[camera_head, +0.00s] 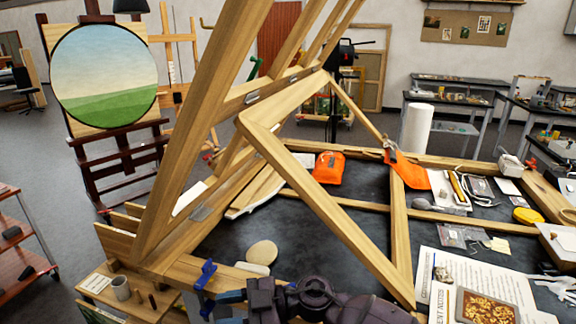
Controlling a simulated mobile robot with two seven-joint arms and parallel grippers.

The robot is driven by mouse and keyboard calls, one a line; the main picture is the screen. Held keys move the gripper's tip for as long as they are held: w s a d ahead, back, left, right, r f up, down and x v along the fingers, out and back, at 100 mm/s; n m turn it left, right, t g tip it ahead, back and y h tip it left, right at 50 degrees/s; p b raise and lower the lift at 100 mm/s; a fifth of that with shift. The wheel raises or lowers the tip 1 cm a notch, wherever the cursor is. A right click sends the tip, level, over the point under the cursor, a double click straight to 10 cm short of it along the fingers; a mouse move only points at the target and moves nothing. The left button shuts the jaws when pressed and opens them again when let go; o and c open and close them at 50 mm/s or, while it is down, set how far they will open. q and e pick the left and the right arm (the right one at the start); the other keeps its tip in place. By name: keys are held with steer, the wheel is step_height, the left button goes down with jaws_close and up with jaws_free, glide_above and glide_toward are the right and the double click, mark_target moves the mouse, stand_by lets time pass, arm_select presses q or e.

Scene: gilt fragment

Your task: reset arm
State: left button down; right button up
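Dark links of my own arm (315,299) show at the bottom centre, in front of the near wooden beam. I cannot tell which arm they belong to. No gripper fingers can be made out in the head view, so neither gripper's opening shows.
A large wooden frame (318,205) with slanted beams rises over the dark tabletop (340,262). Blue clamps (206,274) sit near its front edge. An orange pouch (329,167), orange cloth (408,172) and yellow tape measure (527,215) lie beyond. A small side table (100,300) stands left.

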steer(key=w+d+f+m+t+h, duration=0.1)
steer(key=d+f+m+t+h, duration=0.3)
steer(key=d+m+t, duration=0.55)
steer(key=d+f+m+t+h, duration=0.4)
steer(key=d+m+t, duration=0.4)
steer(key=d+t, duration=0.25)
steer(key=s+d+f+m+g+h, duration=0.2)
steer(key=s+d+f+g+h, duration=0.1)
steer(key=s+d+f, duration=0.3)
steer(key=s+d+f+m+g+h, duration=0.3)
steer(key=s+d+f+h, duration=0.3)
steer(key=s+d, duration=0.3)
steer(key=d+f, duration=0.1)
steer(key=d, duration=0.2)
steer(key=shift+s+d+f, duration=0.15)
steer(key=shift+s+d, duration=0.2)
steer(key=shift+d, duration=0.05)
